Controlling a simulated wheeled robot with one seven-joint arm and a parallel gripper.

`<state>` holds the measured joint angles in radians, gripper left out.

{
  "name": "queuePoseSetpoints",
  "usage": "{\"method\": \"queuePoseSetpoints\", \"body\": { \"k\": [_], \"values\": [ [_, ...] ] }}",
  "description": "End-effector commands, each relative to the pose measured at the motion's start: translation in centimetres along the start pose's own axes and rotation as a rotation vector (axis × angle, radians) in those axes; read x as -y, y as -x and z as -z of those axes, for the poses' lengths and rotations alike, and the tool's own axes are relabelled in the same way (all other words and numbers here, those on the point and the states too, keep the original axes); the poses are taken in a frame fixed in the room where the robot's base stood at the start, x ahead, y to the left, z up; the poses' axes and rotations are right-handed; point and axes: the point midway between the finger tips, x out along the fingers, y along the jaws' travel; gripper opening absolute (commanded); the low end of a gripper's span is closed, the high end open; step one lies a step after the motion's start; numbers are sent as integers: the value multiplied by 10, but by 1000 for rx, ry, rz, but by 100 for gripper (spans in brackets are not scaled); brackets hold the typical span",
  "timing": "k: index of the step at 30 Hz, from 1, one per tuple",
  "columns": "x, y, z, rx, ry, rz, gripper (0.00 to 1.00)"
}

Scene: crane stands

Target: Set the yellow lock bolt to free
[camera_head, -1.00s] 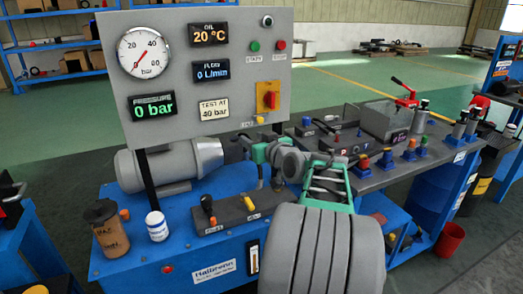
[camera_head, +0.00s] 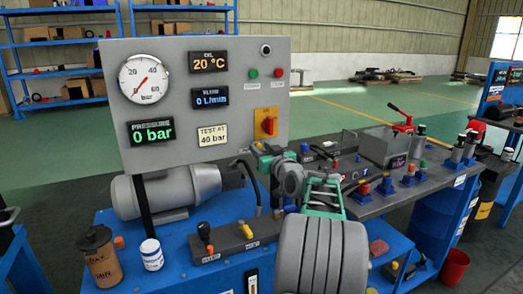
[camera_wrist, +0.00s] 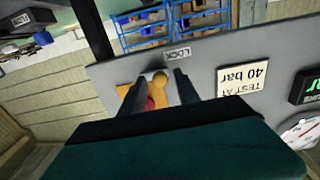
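The yellow lock bolt (camera_wrist: 160,80) shows in the wrist view as a small round yellow knob beside the LOCK label (camera_wrist: 177,54). My gripper (camera_wrist: 160,75) is open, with one dark finger on each side of the bolt in that picture. I cannot tell whether either finger touches it, or how the bolt is set. In the head view my gripper (camera_head: 257,148) is at the lower right edge of the grey panel (camera_head: 160,35), just below the red switch (camera_head: 267,125) on its yellow plate, and it hides the bolt.
The pressure display (camera_head: 151,132) reads 0 bar. The pump motor (camera_head: 165,190) and two small levers (camera_head: 206,236) stand below the panel. A brown can (camera_head: 101,258) and a white jar (camera_head: 151,254) stand at the front left. A side bench with valves lies right of my arm.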

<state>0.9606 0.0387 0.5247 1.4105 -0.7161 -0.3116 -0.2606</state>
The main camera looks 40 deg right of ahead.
Motion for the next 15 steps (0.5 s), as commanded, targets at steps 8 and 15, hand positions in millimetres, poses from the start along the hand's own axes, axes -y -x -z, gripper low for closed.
{"method": "queuePoseSetpoints", "body": {
  "k": [8, 15],
  "values": [
    [0, 0, 0, 0, 0, 0, 14],
    [0, 0, 0, 0, 0, 0, 0]
  ]
}}
